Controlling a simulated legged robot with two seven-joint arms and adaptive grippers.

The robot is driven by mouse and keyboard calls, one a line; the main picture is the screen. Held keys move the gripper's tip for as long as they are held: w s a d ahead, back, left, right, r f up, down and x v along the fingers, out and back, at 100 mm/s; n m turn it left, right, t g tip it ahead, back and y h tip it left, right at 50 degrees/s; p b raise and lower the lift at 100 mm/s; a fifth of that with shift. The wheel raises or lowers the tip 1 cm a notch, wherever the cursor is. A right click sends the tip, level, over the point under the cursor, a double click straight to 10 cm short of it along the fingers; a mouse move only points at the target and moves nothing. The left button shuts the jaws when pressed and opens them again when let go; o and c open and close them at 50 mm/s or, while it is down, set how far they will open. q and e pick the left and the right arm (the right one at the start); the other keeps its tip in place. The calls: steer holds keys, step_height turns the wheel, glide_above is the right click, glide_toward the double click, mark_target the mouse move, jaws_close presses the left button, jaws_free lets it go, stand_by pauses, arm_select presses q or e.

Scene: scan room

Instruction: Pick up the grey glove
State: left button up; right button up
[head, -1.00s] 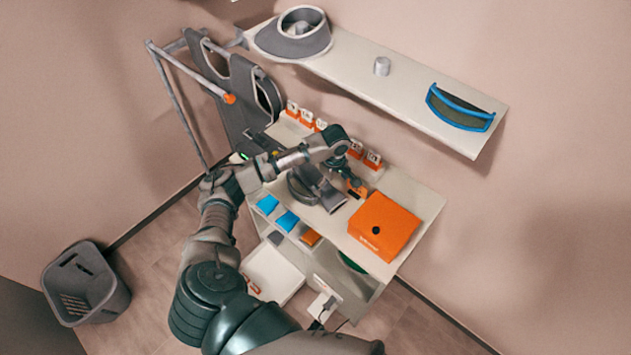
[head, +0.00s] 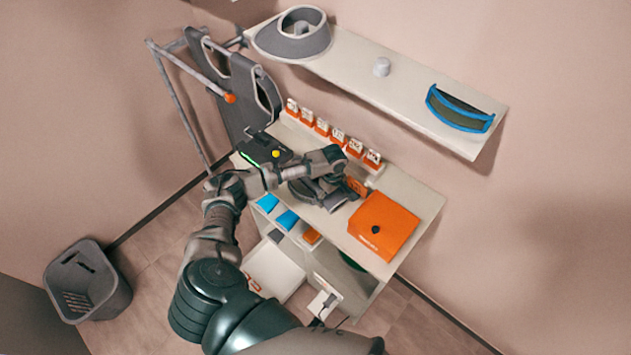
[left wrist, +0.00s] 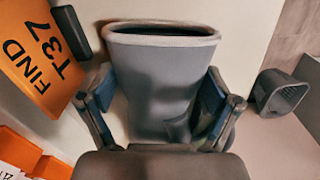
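The grey glove (left wrist: 160,75) lies on the white cabinet top, its wide cuff opening at the top of the left wrist view and its thumb at lower right. In the head view only part of the glove (head: 338,199) shows beside my gripper. My left gripper (left wrist: 157,95) is open, with one blue-padded finger on each side of the glove. Whether the pads touch the glove I cannot tell. In the head view my left gripper (head: 322,190) is low over the cabinet top and hides much of the glove. My right gripper is in neither view.
An orange sign reading "FIND T37" (left wrist: 38,55) stands close beside the glove. An orange box (head: 385,222) is to the right on the cabinet top. Several numbered orange holders (head: 338,136) line the back. A wall shelf (head: 400,92) is above; a grey basket (head: 85,282) is on the floor.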

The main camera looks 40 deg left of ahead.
arm_select(q)
steer(key=c, duration=0.7)
steer(key=shift+r, duration=0.1)
step_height(320, 180, up, 28)
steer(key=shift+p, duration=0.3)
